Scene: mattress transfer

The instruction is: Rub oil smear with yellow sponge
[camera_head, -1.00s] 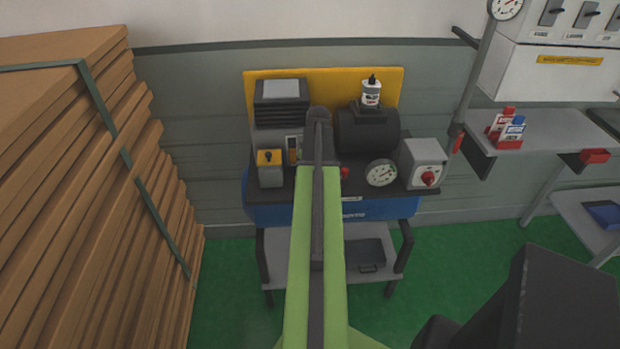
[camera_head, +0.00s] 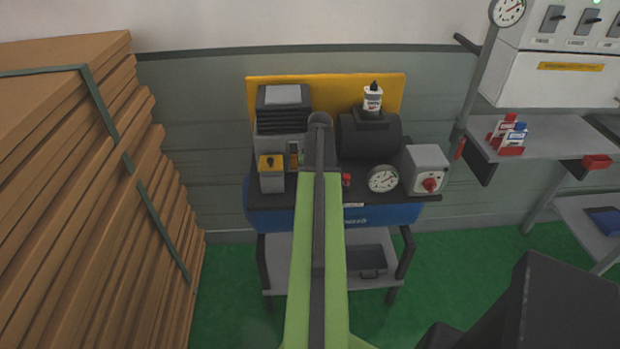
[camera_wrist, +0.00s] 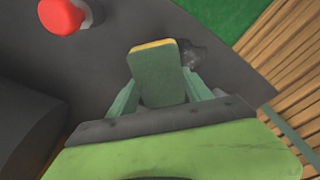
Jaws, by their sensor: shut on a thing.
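In the wrist view my gripper (camera_wrist: 160,100) is shut on the sponge (camera_wrist: 157,72), which shows a green face and a thin yellow edge at its far end. A dark, glossy smear (camera_wrist: 194,55) lies on the dark grey top of the machine bench just right of the sponge. The sponge overlaps the smear's left side in the picture; I cannot tell whether they touch. In the head view my arm hides the gripper, the sponge and the smear.
A red knob (camera_wrist: 62,16) is at the upper left of the wrist view. The bench (camera_head: 380,212) carries a black motor (camera_head: 368,137), a gauge (camera_head: 383,179) and a grey switch box (camera_head: 425,165). Stacked cardboard (camera_head: 80,180) stands left. A shelf (camera_head: 560,143) is at right.

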